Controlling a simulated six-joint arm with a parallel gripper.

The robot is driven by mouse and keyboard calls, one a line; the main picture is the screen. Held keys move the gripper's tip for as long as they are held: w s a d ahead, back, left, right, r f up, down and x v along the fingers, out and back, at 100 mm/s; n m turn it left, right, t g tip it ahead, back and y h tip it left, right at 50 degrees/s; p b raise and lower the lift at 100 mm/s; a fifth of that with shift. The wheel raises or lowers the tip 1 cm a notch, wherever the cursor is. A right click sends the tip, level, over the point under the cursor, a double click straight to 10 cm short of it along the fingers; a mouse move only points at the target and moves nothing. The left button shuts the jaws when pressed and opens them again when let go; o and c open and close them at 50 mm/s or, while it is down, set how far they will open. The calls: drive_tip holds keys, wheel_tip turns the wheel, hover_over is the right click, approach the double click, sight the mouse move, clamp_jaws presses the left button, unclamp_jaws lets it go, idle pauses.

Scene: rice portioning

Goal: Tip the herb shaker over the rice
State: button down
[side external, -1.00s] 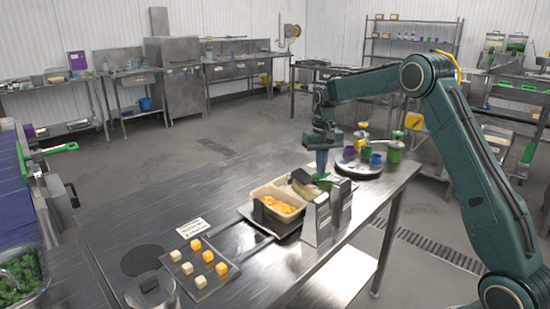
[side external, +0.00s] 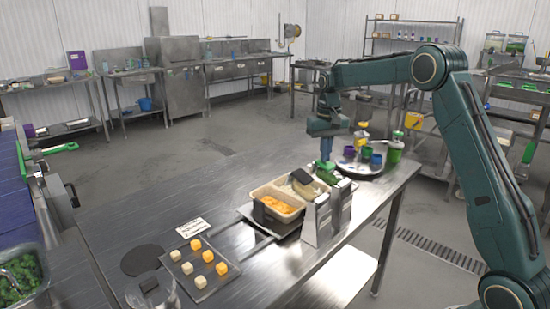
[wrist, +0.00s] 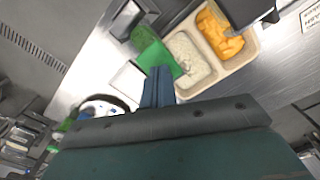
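My gripper (side external: 326,157) has its blue fingers pointing down above the far end of the food tray. Its fingers (wrist: 158,85) look close together in the wrist view, shut on a green object (wrist: 152,50) that I take for the herb shaker. The green shaker (side external: 325,172) shows under the fingertips in the side view, beside the steel stands; its exact tilt is hard to tell. The white rice (wrist: 188,55) lies in one compartment of the beige tray (wrist: 253,46), next to the shaker. Orange pieces (wrist: 220,35) fill the other compartment. I cannot make out herbs on the rice.
Two steel stands (side external: 318,218) stand close to the tray's near side. A round tray (side external: 345,167) with colored cups and a green-bodied container (side external: 394,153) is behind. A board with cubes (side external: 200,268) lies at the front left. The steel table (side external: 130,205) is clear at left.

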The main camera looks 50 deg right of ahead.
drive_tip(key=shift+s+r, duration=0.25)
drive_tip(key=shift+r, duration=0.6)
drive_tip(key=shift+r, duration=0.1)
wheel_tip(320, 180, up, 6)
drive_tip(key=shift+r, duration=0.2)
idle(0.5)
drive_tip(key=shift+f, duration=0.1)
drive_tip(key=shift+f, duration=3.2)
